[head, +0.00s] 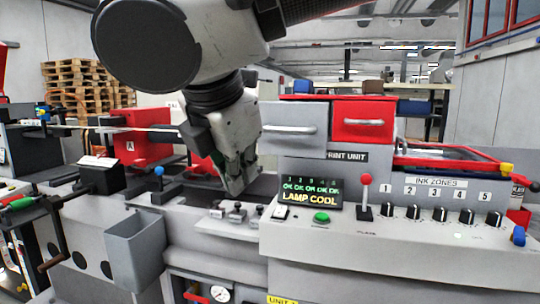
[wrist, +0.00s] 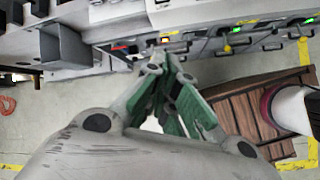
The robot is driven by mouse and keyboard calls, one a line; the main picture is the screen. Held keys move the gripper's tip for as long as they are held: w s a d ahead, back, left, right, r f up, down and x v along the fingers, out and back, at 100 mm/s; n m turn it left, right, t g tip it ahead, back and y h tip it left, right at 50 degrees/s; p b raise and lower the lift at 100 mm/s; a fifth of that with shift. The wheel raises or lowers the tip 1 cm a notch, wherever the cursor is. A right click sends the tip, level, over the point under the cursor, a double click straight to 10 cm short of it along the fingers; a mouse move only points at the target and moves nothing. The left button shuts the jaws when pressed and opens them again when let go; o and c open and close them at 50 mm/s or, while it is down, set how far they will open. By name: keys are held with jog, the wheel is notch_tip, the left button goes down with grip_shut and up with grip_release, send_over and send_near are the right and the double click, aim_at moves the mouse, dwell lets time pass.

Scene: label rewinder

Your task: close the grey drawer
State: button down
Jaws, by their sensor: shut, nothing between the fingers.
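The grey drawer (head: 290,119) is in the upper middle of the machine in the head view, with a pale bar handle on its front. Its front looks a little larger and lower than the red drawer's, so it appears to stand out somewhat; how far is hard to tell. My gripper (head: 238,188) is left of and below the grey drawer, pointing down over the machine's deck, apart from the handle. Its green-padded fingers also show in the wrist view (wrist: 167,62), closed together at the tips with nothing between them. The grey drawer is not recognisable in the wrist view.
A red drawer (head: 363,121) sits right of the grey one. Below are a display (head: 309,192), a red-knobbed lever (head: 365,196) and several black knobs. A grey bin (head: 134,250) hangs at lower left. The wrist view shows a wooden crate (wrist: 258,110) on the floor.

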notch_tip(320, 180, up, 6)
jog(key=w+r+n+t, duration=0.1)
jog(key=w+n+t, duration=0.1)
jog(key=w+n, duration=0.15)
jog(key=w+d+f+n+h, duration=0.1)
jog(key=w+d+f, duration=0.2)
jog(key=w+f, duration=0.4)
jog(key=shift+w+d+f+n, duration=0.25)
jog(key=shift+w+n, duration=0.1)
jog(key=shift+w, duration=1.2)
jog(key=w+d, duration=0.1)
jog(key=w, duration=0.5)
jog(key=w+d, duration=0.1)
jog(key=w, duration=0.6)
jog(key=w+d, duration=0.1)
jog(key=w, duration=0.5)
jog(key=shift+w+d, duration=0.15)
jog(key=shift+d, duration=0.2)
jog(key=shift+w+d, duration=0.15)
jog(key=shift+w, duration=0.45)
jog(key=shift+r, duration=0.1)
jog(key=shift+w, duration=0.1)
